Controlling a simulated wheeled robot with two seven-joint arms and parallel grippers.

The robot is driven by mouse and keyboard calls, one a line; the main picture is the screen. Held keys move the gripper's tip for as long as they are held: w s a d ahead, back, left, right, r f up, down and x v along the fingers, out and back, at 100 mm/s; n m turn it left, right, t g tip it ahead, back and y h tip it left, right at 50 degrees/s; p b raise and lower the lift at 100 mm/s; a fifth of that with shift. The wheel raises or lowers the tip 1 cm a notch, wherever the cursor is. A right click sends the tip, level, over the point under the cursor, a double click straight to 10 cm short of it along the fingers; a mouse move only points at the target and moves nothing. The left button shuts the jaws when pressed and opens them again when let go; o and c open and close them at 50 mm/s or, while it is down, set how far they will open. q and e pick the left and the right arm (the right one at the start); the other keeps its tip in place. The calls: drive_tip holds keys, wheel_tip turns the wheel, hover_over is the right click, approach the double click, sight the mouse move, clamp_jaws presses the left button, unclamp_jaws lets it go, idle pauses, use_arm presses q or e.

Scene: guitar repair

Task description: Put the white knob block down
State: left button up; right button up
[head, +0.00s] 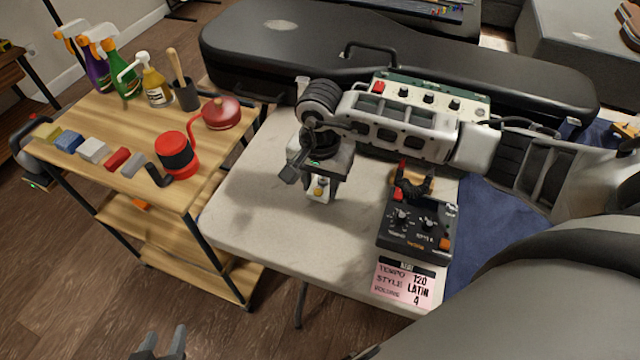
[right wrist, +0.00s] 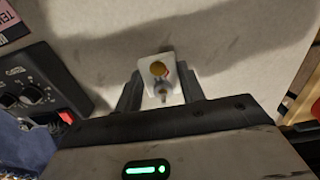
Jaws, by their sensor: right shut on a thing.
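The white knob block (head: 321,194) is a small white piece with a yellow round part and a metal shaft. It also shows in the right wrist view (right wrist: 146,68), between the two dark fingers. My right gripper (head: 320,184) points down and is shut on it over the left part of the light table (head: 262,215). The block appears to be a little above the tabletop, with a shadow on the table below it. My left gripper (head: 163,343) is at the bottom edge of the head view, its fingers apart and empty, away from the table.
A wooden cart (head: 120,175) with bottles and colored blocks stands left. The table's front left is clear.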

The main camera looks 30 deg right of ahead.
drive_tip(key=shift+f, duration=0.7)
drive_tip(key=shift+f, duration=0.25)
drive_tip(key=o, duration=1)
drive_tip(key=shift+r, duration=0.1)
drive_tip(key=shift+c, duration=0.2)
